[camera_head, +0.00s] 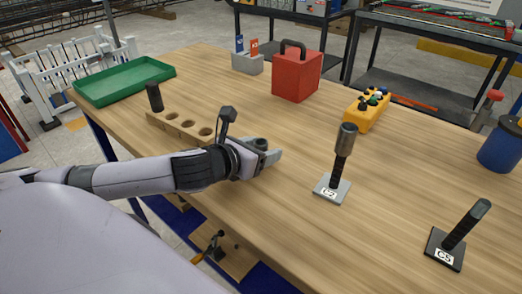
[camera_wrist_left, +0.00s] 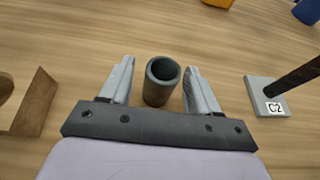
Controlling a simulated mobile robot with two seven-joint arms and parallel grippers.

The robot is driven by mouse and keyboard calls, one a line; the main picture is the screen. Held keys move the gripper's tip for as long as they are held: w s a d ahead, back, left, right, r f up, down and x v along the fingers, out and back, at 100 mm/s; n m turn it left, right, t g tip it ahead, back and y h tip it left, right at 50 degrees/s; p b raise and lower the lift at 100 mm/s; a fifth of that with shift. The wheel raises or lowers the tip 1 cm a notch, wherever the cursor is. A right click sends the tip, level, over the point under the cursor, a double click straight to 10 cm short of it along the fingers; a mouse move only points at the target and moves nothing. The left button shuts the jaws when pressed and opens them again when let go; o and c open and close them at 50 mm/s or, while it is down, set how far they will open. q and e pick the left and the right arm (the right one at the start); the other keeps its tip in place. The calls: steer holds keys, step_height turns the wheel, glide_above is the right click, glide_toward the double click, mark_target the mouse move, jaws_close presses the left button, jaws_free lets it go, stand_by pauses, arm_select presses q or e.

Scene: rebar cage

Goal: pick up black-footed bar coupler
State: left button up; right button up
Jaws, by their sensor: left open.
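A dark grey hollow coupler (camera_wrist_left: 162,80) stands upright on the wooden table between the two fingers of my left gripper (camera_wrist_left: 160,90). A gap shows on each side of it in the wrist view, so the open fingers are around it but not closed on it. In the head view my left gripper (camera_head: 268,158) is low over the table, and the coupler's top (camera_head: 260,143) shows between the fingers. A dark bar on a black foot (camera_head: 445,249) stands tilted at the right, with no coupler on its top. My right gripper is not in view.
A bar on a grey foot marked C2 (camera_head: 331,189) carries a metal coupler (camera_head: 347,138). A wooden block with holes (camera_head: 187,127) holds a black cylinder (camera_head: 154,97). Behind are a green tray (camera_head: 125,82), red box (camera_head: 297,77), yellow holder (camera_head: 366,110) and blue container (camera_head: 500,147).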

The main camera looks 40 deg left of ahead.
arm_select(q)
steer(key=shift+x, duration=0.95)
jaws_close()
